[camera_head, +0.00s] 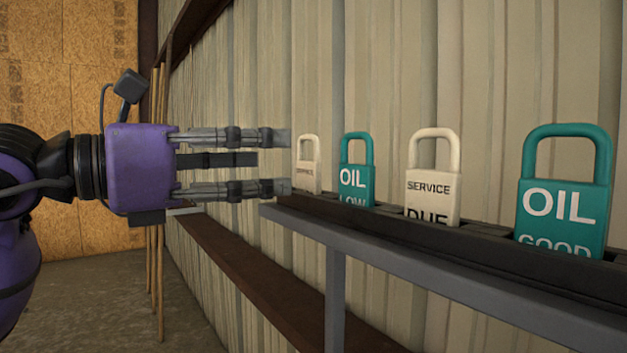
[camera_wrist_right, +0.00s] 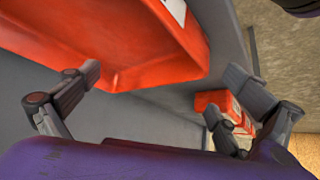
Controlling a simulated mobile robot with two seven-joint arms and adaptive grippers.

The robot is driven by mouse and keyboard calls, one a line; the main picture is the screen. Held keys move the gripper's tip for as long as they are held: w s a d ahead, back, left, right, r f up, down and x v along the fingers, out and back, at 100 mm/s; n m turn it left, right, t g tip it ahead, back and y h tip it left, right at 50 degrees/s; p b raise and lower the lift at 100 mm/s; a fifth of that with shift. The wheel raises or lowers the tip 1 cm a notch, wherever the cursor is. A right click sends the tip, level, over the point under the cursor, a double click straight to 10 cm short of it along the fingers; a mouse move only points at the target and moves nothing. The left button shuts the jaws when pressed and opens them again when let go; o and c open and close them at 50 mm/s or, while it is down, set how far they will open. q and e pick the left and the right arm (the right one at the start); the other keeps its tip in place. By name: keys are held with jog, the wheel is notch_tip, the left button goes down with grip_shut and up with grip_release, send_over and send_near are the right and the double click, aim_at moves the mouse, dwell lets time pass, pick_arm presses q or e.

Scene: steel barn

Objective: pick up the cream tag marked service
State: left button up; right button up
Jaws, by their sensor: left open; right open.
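Two cream padlock-shaped tags stand in the dark rack (camera_head: 480,252). The near cream tag (camera_head: 432,188) reads "SERVICE DUE", its lower edge hidden by the rack. The far cream tag (camera_head: 309,176) is at the left end, with small lettering too blurred to read surely. My left gripper (camera_head: 283,162) is open and empty, pointing right, its fingertips close beside the far cream tag in the picture. I cannot tell whether they touch. My right gripper (camera_wrist_right: 165,78) shows in the right wrist view, open with nothing between its fingers.
A teal tag reading "OIL LOW" (camera_head: 353,180) stands between the cream tags; a teal "OIL GOOD" tag (camera_head: 563,205) stands at the right. The corrugated wall (camera_head: 380,70) is close behind. In the right wrist view a large red bin (camera_wrist_right: 120,50) is near the fingers.

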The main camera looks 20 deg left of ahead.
aim_at(304, 161)
pick_arm(q)
jog(key=shift+a+f+p+x, duration=0.1)
jog(key=shift+p+x, duration=0.3)
jog(key=shift+x, duration=1.15)
jog(key=shift+a+f+p+x, duration=0.15)
jog(key=shift+p+x, duration=0.2)
jog(key=shift+x, duration=1.25)
jog(key=shift+w, duration=0.1)
jog(key=c, duration=1.1)
jog(key=shift+o, duration=0.2)
jog(key=shift+r, duration=0.1)
jog(key=shift+r, duration=0.6)
jog(key=s+r, duration=1.1)
jog(key=s, duration=0.3)
jog(key=shift+r+b, duration=0.3)
jog(key=shift+b, duration=0.1)
